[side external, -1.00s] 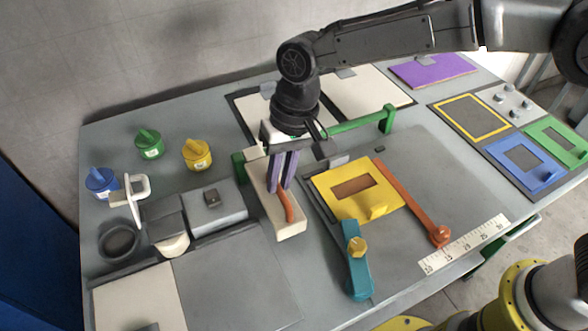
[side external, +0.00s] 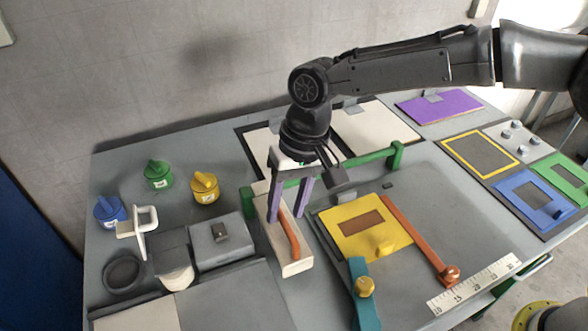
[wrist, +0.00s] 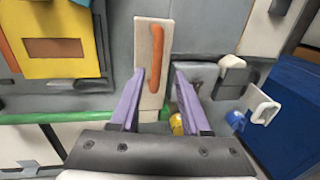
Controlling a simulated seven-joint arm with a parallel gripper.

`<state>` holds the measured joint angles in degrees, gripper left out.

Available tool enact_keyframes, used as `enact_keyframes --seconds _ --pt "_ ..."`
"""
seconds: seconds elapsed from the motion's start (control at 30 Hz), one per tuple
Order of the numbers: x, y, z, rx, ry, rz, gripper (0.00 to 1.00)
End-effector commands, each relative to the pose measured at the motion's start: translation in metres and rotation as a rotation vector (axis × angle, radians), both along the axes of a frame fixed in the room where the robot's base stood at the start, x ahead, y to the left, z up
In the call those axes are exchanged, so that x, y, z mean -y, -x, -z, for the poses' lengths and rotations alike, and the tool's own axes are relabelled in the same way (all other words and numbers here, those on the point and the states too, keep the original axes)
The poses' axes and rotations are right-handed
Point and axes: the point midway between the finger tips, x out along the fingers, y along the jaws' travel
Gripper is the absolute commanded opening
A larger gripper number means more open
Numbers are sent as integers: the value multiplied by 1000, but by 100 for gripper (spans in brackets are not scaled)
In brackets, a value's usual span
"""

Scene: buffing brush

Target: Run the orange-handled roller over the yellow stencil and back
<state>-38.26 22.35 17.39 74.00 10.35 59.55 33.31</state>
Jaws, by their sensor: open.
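The orange-handled roller shows as a cream block (side external: 297,268) with an orange handle (side external: 289,238) on top, resting on the table. The yellow stencil (side external: 350,246), with a rectangular window, lies flat to its right. My gripper (side external: 288,219) is open, its purple fingers spread on either side of the handle's rear part and apart from it. In the wrist view, the handle (wrist: 157,50) runs up the block from between the open fingertips (wrist: 160,72), and the stencil (wrist: 55,70) is at the upper left. Finger height above the block is hard to tell.
An orange strip (side external: 420,240) borders the stencil's right side, and a teal clamp (side external: 360,294) its front. A green rail (side external: 365,160) runs behind. A grey box (side external: 220,242) and lidded pots (side external: 205,189) stand left.

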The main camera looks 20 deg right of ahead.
Motion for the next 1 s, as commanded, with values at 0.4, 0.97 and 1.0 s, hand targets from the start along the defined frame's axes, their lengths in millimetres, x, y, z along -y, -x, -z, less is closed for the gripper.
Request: enact_keyframes --seconds 0.4,0.97,1.0 --pt "16 -1 -87 5 -4 1 47" --pt "23 0 -116 1 -2 0 47" --pt "23 0 -116 1 -2 0 47"
